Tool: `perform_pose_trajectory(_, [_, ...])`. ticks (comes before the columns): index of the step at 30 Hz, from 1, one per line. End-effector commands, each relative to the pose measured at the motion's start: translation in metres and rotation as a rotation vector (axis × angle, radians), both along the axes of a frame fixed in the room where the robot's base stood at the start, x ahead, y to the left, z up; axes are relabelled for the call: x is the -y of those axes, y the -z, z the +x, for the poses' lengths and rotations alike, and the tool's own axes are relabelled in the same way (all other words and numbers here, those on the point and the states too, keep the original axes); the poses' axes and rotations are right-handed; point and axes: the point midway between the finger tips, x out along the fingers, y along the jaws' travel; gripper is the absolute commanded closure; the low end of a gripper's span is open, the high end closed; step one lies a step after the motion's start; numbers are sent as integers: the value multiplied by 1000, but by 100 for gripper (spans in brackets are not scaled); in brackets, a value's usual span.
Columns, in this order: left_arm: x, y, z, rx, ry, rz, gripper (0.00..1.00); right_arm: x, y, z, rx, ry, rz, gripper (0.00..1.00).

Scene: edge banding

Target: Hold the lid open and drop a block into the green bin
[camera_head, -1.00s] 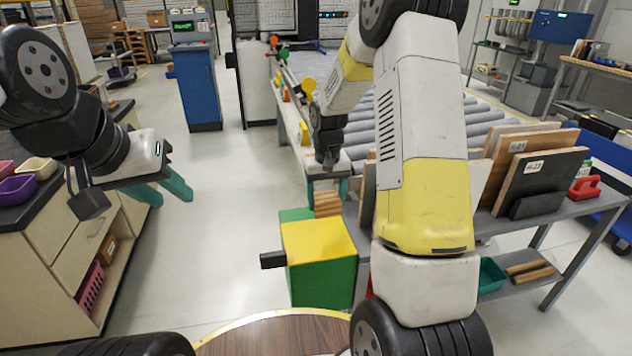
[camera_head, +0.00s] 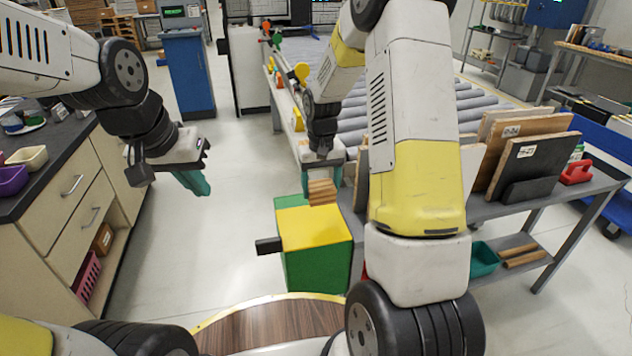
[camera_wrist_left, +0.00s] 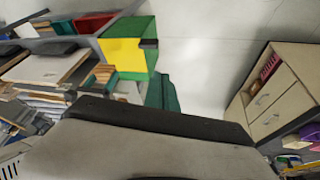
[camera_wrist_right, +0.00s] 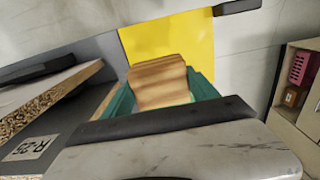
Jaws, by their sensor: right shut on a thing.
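The green bin (camera_head: 318,270) stands on the floor in the middle. Its yellow lid (camera_head: 310,228) lies flat over the top, and a black handle (camera_head: 268,246) sticks out to the left. My right gripper (camera_head: 322,186) is shut on a wooden block (camera_head: 322,193) at the bin's far right edge, above the lid's level. The block also shows between the green fingers in the right wrist view (camera_wrist_right: 158,82). My left gripper (camera_head: 194,182) is left of the bin, apart from it, its green fingers close together and empty. The left wrist view shows the lid (camera_wrist_left: 122,58).
A grey shelf table (camera_head: 490,207) with upright boards (camera_head: 535,160) is right of the bin. A drawer cabinet (camera_head: 60,225) stands at the left. A round wooden top (camera_head: 270,325) is in front. Clear floor lies between cabinet and bin.

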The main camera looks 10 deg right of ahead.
Motion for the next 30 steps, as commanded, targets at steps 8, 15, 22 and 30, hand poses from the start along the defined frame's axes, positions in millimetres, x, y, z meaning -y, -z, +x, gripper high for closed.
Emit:
perform_pose_trajectory(8, [48,71,31,-107,183,110,100,0,0,0,0,0,0,78])
perform_pose_trajectory(15, [87,139,40,-173,342,218,100,0,0,0,0,0,0,78])
perform_pose_trajectory(22, [108,185,38,-208,448,293,100,0,0,0,0,0,0,78])
perform_pose_trajectory(30, [113,206,37,-218,481,317,100,0,0,0,1,0,0,78])
